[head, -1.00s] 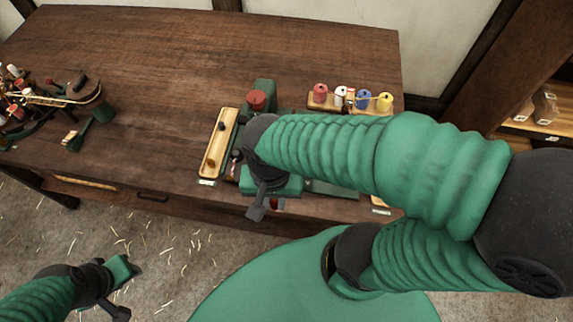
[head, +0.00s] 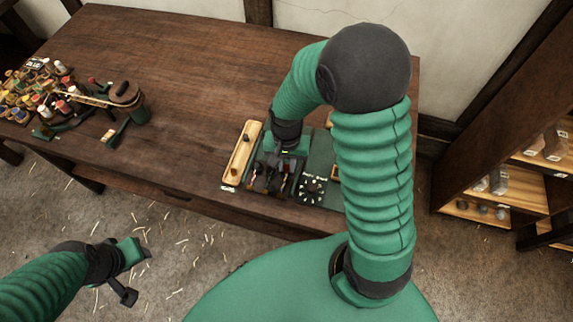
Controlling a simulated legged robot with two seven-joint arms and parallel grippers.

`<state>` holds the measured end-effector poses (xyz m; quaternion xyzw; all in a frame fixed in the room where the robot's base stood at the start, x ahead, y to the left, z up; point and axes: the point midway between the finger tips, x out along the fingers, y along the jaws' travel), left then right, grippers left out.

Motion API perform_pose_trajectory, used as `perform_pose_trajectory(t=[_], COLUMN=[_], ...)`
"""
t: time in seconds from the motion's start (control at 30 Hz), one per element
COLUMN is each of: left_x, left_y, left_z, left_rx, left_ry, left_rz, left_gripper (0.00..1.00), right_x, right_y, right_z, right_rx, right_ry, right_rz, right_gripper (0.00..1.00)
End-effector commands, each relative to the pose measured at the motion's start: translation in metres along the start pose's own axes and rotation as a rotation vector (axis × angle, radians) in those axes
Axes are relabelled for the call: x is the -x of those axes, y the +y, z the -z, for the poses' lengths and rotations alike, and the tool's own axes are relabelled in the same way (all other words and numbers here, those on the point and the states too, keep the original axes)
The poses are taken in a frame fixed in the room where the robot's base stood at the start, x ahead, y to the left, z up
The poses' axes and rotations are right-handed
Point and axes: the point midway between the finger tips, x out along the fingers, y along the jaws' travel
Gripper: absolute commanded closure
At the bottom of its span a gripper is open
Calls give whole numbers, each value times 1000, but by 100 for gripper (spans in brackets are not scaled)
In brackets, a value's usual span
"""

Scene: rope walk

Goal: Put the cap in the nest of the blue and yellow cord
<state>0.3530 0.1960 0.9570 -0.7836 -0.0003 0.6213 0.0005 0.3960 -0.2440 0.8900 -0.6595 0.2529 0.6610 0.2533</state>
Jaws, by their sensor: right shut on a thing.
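My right gripper (head: 273,172) reaches down over the small dark and green fixture (head: 263,187) near the table's front edge. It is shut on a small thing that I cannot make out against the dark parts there. I cannot pick out the cap or the nest of the blue and yellow cord for certain. A dark round piece with pale marks (head: 312,189) lies just right of the gripper. My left gripper (head: 136,275) is open and empty, over the floor in front of the table.
A long wooden tray (head: 242,152) lies left of the fixture. Several coloured spools (head: 45,92) and a green stand with a dark top (head: 128,98) are at the table's left end. A shelf unit (head: 500,190) stands at the right. The table's middle (head: 195,90) is bare.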

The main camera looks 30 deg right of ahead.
Motion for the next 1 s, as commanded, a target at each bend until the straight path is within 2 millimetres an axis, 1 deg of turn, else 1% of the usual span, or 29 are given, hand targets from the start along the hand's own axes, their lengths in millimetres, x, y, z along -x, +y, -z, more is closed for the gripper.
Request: perform_pose_trajectory(t=[0.03, 0.1, 0.3, 0.7, 0.8, 0.83, 0.97, 1.0], left_x=[-1, -1, -1, -7, -6, -6, -6, -6], left_y=[0, 0, 0, 0, 0, 0, 0, 0], left_z=[0, 0, 0, -2, -2, -2, -2, -2], left_rx=[0, 0, 0, 0, 0, 0, 0, 0], left_ry=[0, 0, 0, 0, 0, 0, 0, 0], left_rz=[0, 0, 0, 0, 0, 0, 0, 0], left_gripper=[64, 64, 64, 64, 64, 64, 64, 64], right_x=[-9, -14, -13, -26, -25, -25, -25, -25], right_y=[0, 0, 0, 0, -1, 0, 0, 0], right_z=[-1, 0, 0, 0, 0, 0, 0, 0], right_rx=[0, 0, 0, 0, 0, 0, 0, 0], right_ry=[-3, -1, 0, 0, 1, 1, 1, 1], right_rz=[-2, -1, 0, 0, 1, 1, 1, 1], right_gripper=[100, 100, 100, 100, 100, 80, 63, 62])
